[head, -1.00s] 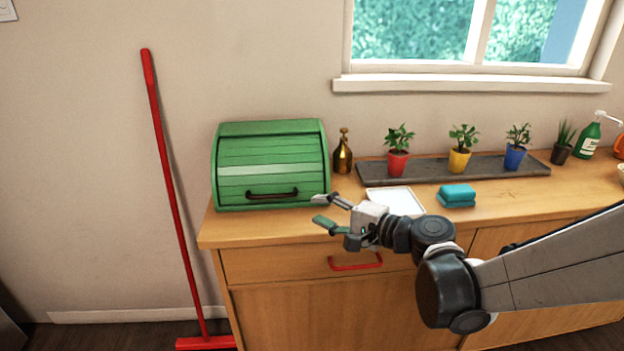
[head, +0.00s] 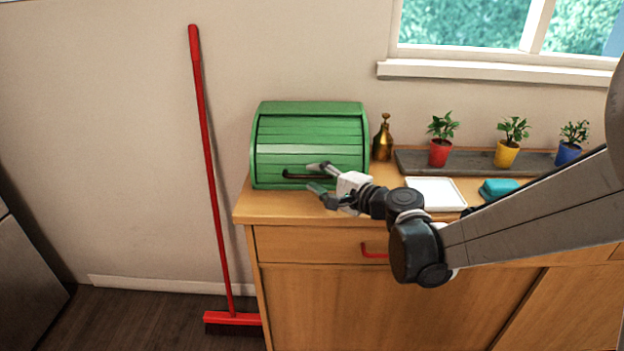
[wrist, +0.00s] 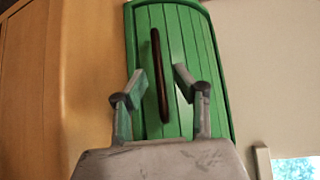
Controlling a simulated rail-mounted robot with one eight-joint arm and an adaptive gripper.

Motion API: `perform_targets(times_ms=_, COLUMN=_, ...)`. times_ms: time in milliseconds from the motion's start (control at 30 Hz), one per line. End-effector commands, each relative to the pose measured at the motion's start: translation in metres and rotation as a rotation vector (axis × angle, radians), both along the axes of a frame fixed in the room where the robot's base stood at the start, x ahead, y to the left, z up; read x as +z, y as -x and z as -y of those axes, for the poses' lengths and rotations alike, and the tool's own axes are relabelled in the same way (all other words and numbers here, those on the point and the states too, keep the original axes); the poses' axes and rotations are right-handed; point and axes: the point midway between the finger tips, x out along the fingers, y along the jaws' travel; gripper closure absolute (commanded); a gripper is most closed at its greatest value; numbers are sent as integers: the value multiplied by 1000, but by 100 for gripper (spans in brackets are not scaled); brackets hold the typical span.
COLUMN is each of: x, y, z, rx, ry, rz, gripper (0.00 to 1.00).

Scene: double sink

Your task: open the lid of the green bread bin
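The green bread bin (head: 310,135) stands on the left end of the wooden counter, its slatted roll lid (head: 310,158) down. A dark bar handle (head: 297,176) runs across the lower part of the lid. My gripper (head: 314,177) is open and empty in front of the right part of the handle. In the wrist view the handle (wrist: 157,65) runs lengthwise between the two spread fingertips of my gripper (wrist: 157,86). Whether the fingers touch it cannot be told; they do not grip it. Part of the handle's right end is hidden by a finger in the head view.
A brass spray bottle (head: 383,140) stands just right of the bin. Farther right are a white tray (head: 435,194), a teal sponge (head: 498,188) and potted plants on a grey slab (head: 472,163). A red broom (head: 211,160) leans on the wall at left. A red drawer handle (head: 374,252) sits below the counter.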

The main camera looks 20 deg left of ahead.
Motion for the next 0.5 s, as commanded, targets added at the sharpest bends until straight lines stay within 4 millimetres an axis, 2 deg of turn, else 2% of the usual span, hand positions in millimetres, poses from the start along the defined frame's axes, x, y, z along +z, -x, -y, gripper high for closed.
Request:
perform_targets(times_ms=200, x=-2, y=-6, z=-13, rx=0, ry=0, rz=1, gripper=72)
perform_targets(times_ms=500, x=-2, y=-6, z=-14, rx=0, ry=0, rz=1, gripper=73)
